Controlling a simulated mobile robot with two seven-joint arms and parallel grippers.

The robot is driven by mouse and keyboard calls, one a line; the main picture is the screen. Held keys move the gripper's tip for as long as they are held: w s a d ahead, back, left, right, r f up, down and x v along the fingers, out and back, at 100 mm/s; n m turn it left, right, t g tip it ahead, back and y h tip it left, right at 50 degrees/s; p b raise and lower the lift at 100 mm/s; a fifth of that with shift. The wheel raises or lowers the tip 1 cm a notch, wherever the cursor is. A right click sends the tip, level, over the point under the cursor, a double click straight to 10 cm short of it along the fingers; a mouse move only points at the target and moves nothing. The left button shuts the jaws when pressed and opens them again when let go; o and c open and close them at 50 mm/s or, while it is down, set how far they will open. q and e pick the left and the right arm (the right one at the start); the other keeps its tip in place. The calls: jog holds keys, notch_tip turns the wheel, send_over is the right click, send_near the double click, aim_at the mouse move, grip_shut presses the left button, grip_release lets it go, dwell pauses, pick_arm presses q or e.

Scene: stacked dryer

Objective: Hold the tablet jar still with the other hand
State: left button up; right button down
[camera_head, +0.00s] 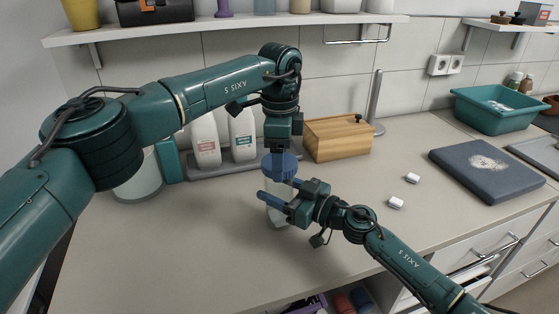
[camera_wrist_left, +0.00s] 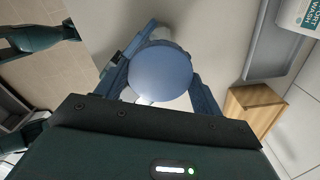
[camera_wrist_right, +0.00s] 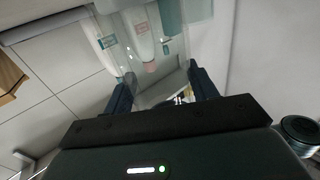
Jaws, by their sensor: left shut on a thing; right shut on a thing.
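The tablet jar (camera_head: 277,219) stands upright on the counter, with a clear body and a round blue lid (camera_head: 280,168). My left gripper (camera_head: 280,156) points down from above and is shut on the lid; in the left wrist view the lid (camera_wrist_left: 160,74) sits between both fingers. My right gripper (camera_head: 274,199) comes in from the right and is shut around the clear body, which shows between its fingers in the right wrist view (camera_wrist_right: 155,75). Part of the body is hidden behind the right gripper. Two white tablets (camera_head: 396,202) (camera_head: 412,178) lie on the counter to the right.
Two white bottles (camera_head: 206,142) (camera_head: 243,136) stand on a grey tray behind the jar. A wooden box (camera_head: 338,138) is at the back. A dark board (camera_head: 485,170) and a teal basin (camera_head: 500,108) are at the right. The front left counter is clear.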

pick_arm(q)
jog(key=shift+r, duration=1.45)
pick_arm(e)
jog(key=shift+c, duration=1.9)
grip_release()
